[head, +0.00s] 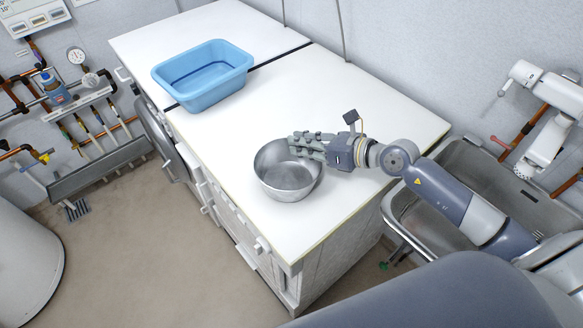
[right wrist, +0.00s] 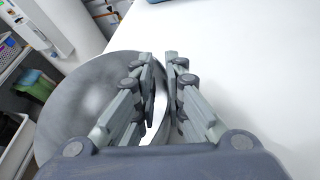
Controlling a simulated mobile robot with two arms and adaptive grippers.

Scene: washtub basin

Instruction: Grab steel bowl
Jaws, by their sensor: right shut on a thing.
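The steel bowl (head: 284,180) is a shiny round metal bowl at the white counter's front part, upright. My right gripper (head: 305,145) reaches in from the right and is shut on the bowl's back right rim. In the right wrist view the fingers (right wrist: 170,62) straddle the rim, with the bowl (right wrist: 75,105) filling the left side. The fingers hide part of the rim. I cannot tell whether the bowl's base touches the counter. My left gripper is not in view.
A blue plastic basin (head: 222,98) stands farther back on the white counter (head: 345,110). A metal sink (head: 470,170) lies right of the counter, under my right arm. The counter between basin and bowl is clear. Pipes and gauges line the left wall.

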